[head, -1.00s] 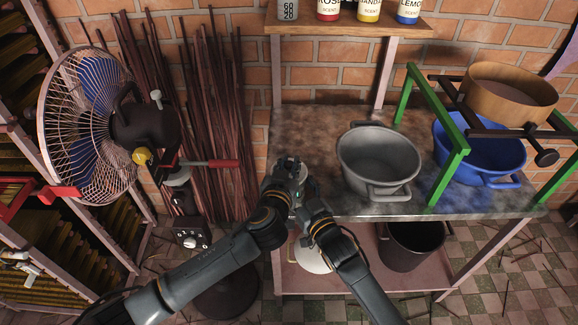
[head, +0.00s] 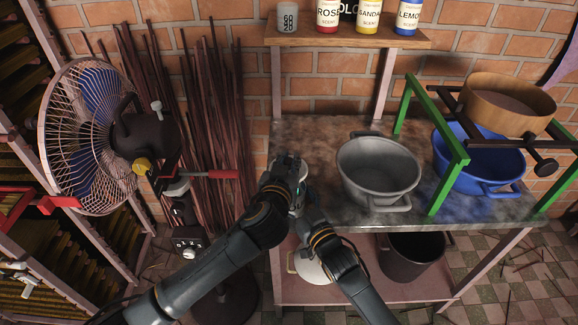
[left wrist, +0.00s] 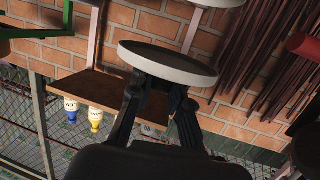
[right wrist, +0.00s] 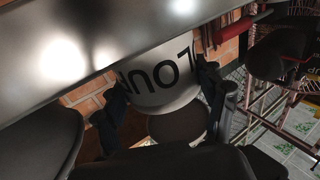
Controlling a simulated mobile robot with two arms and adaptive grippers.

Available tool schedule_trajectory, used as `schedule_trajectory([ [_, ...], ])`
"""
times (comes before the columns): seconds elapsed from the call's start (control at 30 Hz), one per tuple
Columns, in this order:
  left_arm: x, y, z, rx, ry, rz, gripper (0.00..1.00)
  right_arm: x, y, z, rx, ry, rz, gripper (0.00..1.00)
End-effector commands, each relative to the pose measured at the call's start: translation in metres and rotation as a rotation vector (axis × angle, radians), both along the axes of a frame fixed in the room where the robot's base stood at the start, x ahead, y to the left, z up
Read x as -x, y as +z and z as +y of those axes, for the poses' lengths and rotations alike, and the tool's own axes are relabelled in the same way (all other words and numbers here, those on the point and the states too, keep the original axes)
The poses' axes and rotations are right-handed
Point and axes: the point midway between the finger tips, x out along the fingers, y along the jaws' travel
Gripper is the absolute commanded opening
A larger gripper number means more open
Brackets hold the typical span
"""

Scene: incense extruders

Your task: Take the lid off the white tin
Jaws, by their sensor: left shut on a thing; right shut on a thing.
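My left gripper (head: 287,172) is shut on the white round lid (left wrist: 168,61) by its edge. In the left wrist view, which is upside down, brick wall shows between the lid and a pale rim (left wrist: 218,2), seemingly the tin, so the lid is clear of it. My right gripper (right wrist: 165,108) is shut on the white tin (right wrist: 160,85), which has dark letters. In the head view both grippers are close together at the table's left end and mostly hide tin and lid.
A grey pot (head: 378,170) stands just right of my grippers on the metal table (head: 325,130). A blue tub (head: 480,155) and green frame (head: 448,155) are farther right. A fan (head: 90,135) and thin sticks stand left. A shelf (head: 350,37) with bottles is above.

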Motion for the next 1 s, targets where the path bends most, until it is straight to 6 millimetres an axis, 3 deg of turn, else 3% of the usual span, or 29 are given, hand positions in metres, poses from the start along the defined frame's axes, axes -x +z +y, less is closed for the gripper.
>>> schedule_trajectory([
  [0.13, 0.000, 0.000, 0.000, 0.000, 0.000, 0.000, 0.00, 0.000, -0.001, 0.000, 0.000, 0.000, 0.002, 0.14],
  [0.17, 0.000, 0.000, 0.000, 0.000, 0.000, 0.000, 0.00, 0.000, -0.001, 0.000, 0.000, 0.000, 0.002, 0.77],
  [0.27, 0.000, 0.000, 0.000, 0.000, 0.000, 0.000, 0.00, 0.000, -0.001, 0.000, 0.000, 0.000, 0.001, 0.97],
  [0.7, 0.000, 0.000, 0.000, 0.000, 0.000, 0.000, 0.00, 0.004, -0.001, -0.002, 0.000, 0.000, 0.001, 0.97],
  [0.87, 0.000, 0.000, 0.000, 0.000, 0.000, 0.000, 0.00, 0.024, -0.001, -0.013, 0.001, 0.000, 0.002, 0.97],
  [1.0, 0.000, 0.000, 0.000, 0.000, -0.001, 0.000, 0.00, 0.051, -0.002, -0.027, 0.001, 0.000, 0.003, 0.97],
])
